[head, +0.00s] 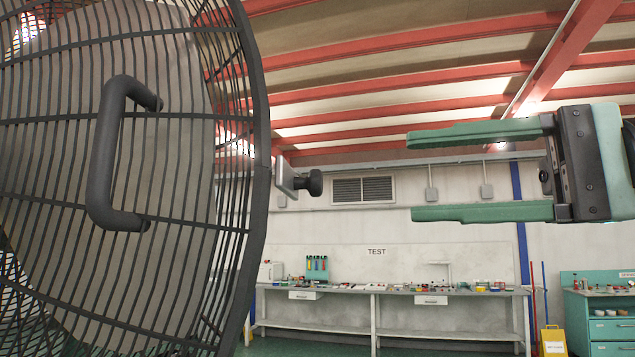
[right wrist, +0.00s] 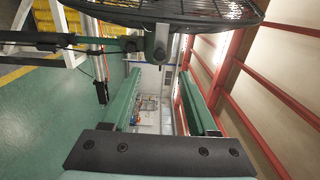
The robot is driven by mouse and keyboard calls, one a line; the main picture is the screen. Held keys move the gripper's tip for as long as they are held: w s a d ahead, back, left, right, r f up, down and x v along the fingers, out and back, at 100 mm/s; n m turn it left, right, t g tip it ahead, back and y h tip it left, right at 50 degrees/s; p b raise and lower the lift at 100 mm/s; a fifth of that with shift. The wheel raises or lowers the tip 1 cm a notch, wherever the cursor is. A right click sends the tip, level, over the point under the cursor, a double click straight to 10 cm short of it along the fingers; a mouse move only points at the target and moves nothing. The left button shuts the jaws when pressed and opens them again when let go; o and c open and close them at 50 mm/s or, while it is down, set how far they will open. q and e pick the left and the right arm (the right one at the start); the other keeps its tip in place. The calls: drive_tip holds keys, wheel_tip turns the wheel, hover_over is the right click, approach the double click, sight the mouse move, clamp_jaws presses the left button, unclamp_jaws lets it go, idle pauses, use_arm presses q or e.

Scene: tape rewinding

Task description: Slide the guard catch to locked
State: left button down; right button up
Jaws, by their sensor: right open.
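The guard (head: 232,140) is a round black wire cage with a thick dark handle (head: 103,150), filling the left of the head view. The guard catch, a small dark knob (head: 315,182) on a pale metal plate (head: 287,177), juts from the guard's right rim. My right gripper (head: 412,177) is open and empty to the right of the knob, at about its height in the picture, with a visible gap. In the right wrist view, the guard's rim (right wrist: 200,17) is at the top and a grey bracket-like part (right wrist: 160,45) sits beyond the fingertips. My left gripper is not in view.
A long workbench (head: 400,291) with small items stands against the back wall under a TEST sign. A teal drawer cabinet (head: 605,328) and a yellow floor sign (head: 553,340) are at lower right. No obstacle shows between the right gripper and the knob.

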sight(316, 184)
drive_tip(key=p+x, duration=0.1)
drive_tip(key=x, duration=0.9)
drive_tip(key=shift+w+a+f, duration=0.1)
drive_tip(key=shift+a, duration=0.25)
clamp_jaws()
idle(0.8)
